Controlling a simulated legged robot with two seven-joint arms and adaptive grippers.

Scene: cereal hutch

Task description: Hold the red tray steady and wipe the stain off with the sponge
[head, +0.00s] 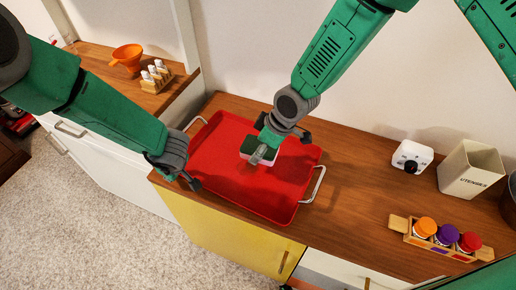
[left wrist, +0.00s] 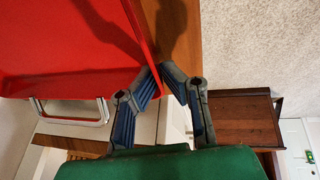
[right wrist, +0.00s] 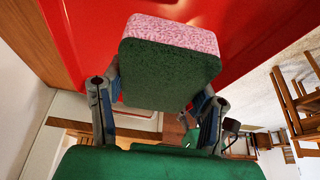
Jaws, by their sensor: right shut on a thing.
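The red tray (head: 225,185) lies on the wooden counter, with a metal handle at each end. My right gripper (head: 264,152) is shut on the sponge (head: 247,156), over the tray's middle. In the right wrist view the sponge (right wrist: 170,75) shows a dark green side and a speckled pink side. I cannot tell whether it touches the tray. My left gripper (head: 192,184) is at the tray's front left corner. In the left wrist view its fingertips (left wrist: 159,72) come together beside the tray's edge (left wrist: 135,40); contact is unclear. No stain is visible.
A spice rack (head: 433,240) with colored lids, a white timer (head: 411,157) and a utensil holder (head: 468,170) stand on the right of the counter. An orange funnel (head: 127,57) and a small bottle rack (head: 156,76) are at back left.

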